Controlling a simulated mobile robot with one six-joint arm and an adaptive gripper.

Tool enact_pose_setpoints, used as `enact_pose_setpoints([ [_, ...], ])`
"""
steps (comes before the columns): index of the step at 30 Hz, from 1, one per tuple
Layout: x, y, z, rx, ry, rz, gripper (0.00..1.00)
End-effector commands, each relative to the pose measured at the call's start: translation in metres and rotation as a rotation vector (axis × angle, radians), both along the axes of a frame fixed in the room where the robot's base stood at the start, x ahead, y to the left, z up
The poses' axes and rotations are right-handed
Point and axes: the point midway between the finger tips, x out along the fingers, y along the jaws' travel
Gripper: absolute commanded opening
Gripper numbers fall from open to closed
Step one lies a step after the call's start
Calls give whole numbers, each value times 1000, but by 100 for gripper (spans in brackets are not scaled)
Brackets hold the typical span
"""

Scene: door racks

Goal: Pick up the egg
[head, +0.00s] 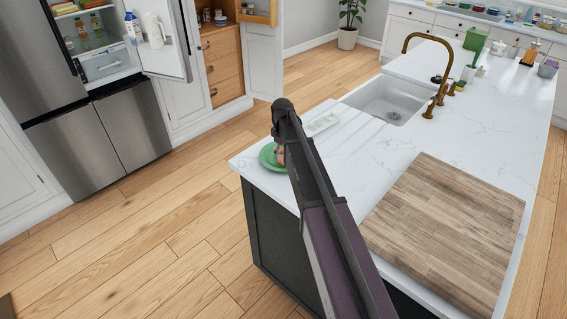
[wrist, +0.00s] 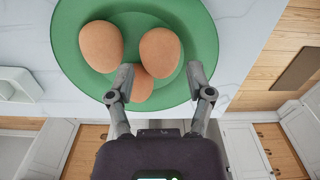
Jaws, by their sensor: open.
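Three brown eggs lie in a green plate in the wrist view: one egg (wrist: 101,46) at the left, one egg (wrist: 160,52) at the right, and one egg (wrist: 141,88) nearer my gripper, partly hidden by the left finger. The green plate (wrist: 205,50) sits on the white counter near its corner; in the head view the plate (head: 267,158) is partly hidden by my arm. My gripper (wrist: 162,85) is open and empty, its fingertips over the plate's near part, with the nearer egg showing between and beside them. I cannot tell its height above the egg.
A sink (head: 390,98) with a brass faucet (head: 440,75) is farther back. A wooden board (head: 445,225) lies at the right. An open fridge (head: 105,60) stands at the left, with free floor (head: 170,225) between.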

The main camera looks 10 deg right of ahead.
Motion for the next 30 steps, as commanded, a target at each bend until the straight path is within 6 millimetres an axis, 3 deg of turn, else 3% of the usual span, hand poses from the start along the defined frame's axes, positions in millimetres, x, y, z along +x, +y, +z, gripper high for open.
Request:
enact_pose_setpoints([
  [12, 1, 1, -34, 0, 0, 1, 67],
  [30, 1, 2, -37, 0, 0, 2, 67],
])
